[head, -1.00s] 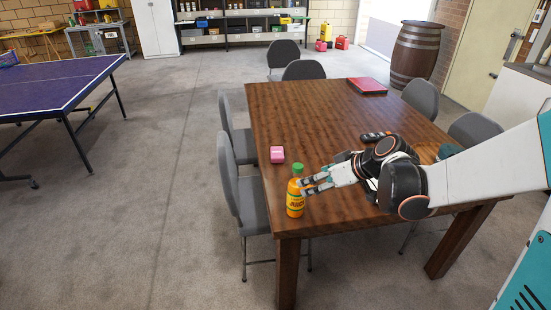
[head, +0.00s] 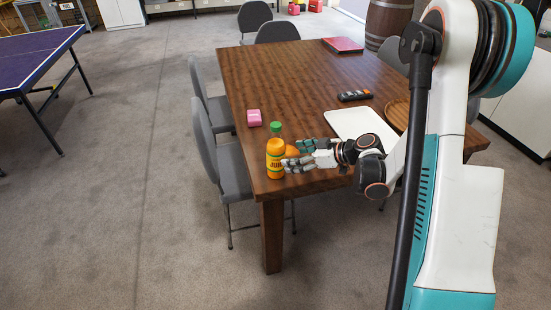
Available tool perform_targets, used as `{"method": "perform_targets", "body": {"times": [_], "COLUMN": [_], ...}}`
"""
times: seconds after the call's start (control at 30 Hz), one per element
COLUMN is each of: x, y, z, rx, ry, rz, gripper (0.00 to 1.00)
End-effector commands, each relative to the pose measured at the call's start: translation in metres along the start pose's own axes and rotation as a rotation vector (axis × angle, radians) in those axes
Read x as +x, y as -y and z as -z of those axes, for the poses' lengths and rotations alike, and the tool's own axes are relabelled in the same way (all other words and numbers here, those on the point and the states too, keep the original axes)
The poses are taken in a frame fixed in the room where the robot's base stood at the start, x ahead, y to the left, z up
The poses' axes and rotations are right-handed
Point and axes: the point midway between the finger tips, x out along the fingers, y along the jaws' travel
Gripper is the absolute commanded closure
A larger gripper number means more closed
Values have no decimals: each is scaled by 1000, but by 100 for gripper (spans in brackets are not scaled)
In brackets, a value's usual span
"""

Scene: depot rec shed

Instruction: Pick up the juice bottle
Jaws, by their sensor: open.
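The juice bottle (head: 275,160) stands upright near the table's front left corner. It is orange with a yellow label and a green cap. My gripper (head: 290,157) is open, just to the right of the bottle, with its fingers pointing left towards it. The near fingertip is close to the bottle's right side; I cannot tell whether it touches. The bottle does not appear to be held. A rounded orange thing (head: 292,151) shows just right of the bottle, partly hidden by my fingers.
A ping-pong table (head: 38,55) stands far left.

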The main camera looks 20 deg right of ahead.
Motion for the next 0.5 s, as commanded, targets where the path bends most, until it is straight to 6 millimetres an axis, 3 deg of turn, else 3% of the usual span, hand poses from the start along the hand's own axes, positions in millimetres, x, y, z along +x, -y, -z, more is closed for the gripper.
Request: {"method": "perform_targets", "body": {"times": [0.13, 0.5], "x": [24, 49], "y": [0, 0], "z": [-1, 2], "rx": [0, 1], "ry": [0, 0], "rz": [1, 1], "gripper": [23, 23]}}
